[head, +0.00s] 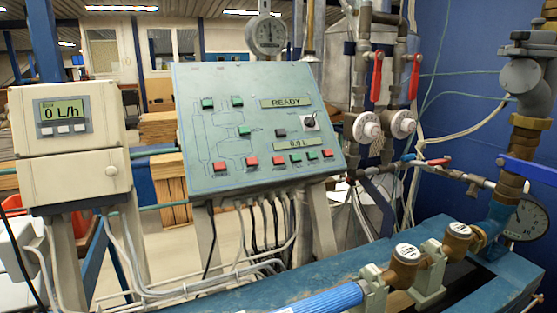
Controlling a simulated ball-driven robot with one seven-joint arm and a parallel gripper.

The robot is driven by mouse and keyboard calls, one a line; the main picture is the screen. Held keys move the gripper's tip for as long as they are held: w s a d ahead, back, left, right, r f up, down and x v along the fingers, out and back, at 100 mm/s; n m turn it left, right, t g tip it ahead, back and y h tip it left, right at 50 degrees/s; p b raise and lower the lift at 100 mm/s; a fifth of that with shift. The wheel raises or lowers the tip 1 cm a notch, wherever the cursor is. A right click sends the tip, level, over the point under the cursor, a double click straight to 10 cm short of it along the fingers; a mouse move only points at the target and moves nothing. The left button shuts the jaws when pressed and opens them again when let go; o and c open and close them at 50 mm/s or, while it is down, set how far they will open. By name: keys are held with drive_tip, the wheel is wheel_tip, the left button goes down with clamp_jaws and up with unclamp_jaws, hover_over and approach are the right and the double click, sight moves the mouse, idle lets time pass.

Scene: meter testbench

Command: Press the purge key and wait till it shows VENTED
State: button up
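The grey-green control panel (185,80) stands tilted in the middle of the head view. Its upper display (286,102) reads READY, and a smaller display (294,143) below appears to read 0.0 L. The panel has several green keys, such as one at upper left (208,103), several red keys, such as one in the bottom row (251,162), and a dark key (280,133) beside a black knob (309,121). The key labels are too small to read, so I cannot tell which is the purge key. My gripper is not in view.
A beige meter box (75,187) at left has a display (61,113) reading 0 L/h. Red-handled valves (377,75) and pipes stand right of the panel. Brass water meters (406,255) sit on the blue bench (440,228) in front. Cables hang below the panel.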

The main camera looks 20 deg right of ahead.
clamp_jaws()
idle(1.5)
